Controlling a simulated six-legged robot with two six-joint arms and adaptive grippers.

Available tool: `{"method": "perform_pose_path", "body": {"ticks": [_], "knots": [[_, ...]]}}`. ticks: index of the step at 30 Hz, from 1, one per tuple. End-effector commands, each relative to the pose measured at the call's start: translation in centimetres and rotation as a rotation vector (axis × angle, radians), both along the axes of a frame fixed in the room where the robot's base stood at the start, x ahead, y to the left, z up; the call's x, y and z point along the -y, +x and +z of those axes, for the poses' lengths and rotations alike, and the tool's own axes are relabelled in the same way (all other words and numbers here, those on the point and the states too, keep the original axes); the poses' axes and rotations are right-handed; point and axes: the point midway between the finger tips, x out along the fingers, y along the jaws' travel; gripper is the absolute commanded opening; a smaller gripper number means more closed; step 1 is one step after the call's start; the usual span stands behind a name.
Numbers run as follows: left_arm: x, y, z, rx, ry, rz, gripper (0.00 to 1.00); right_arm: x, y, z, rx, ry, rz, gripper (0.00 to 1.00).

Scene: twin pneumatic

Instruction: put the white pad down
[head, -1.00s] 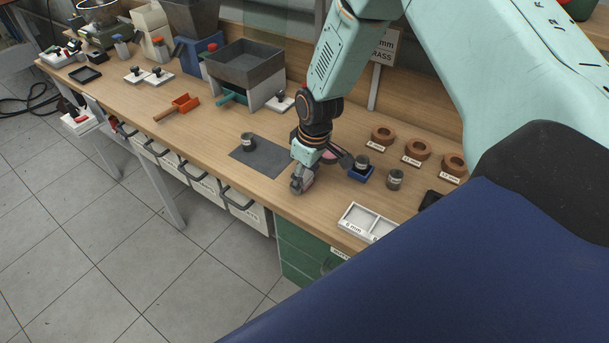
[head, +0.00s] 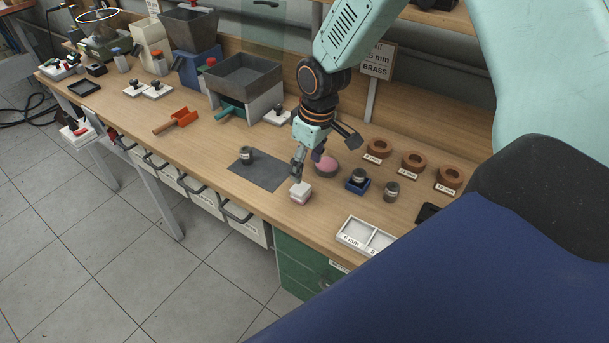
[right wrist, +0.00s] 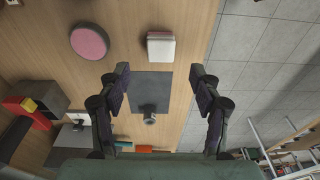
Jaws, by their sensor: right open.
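The white pad (head: 300,189), a small block with a pale top, sits on the wooden bench beside the right corner of the grey mat (head: 262,172). In the right wrist view the pad (right wrist: 161,46) lies flat on the wood, a little apart from the mat (right wrist: 150,90). My right gripper (head: 325,158) is open and empty above the bench, one finger just above and behind the pad in the head view. In the right wrist view its fingers (right wrist: 160,70) are spread wide with nothing between them. My left gripper is not in view.
A round pink-topped pad (head: 326,166) stands right of the white pad. A dark weight in a blue holder (head: 358,181), another weight (head: 391,191) and a white two-part tray (head: 365,235) are further right. A small weight (head: 246,154) stands on the mat.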

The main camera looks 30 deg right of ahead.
Motion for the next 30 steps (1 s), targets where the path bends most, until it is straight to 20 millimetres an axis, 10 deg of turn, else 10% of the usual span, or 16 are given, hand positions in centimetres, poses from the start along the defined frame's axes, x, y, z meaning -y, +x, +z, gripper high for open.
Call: {"method": "perform_pose_path", "body": {"ticks": [30], "knots": [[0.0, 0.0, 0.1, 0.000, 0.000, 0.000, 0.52, 0.2, -0.5, 2.6, -0.001, -0.001, 0.001, 0.64]]}}
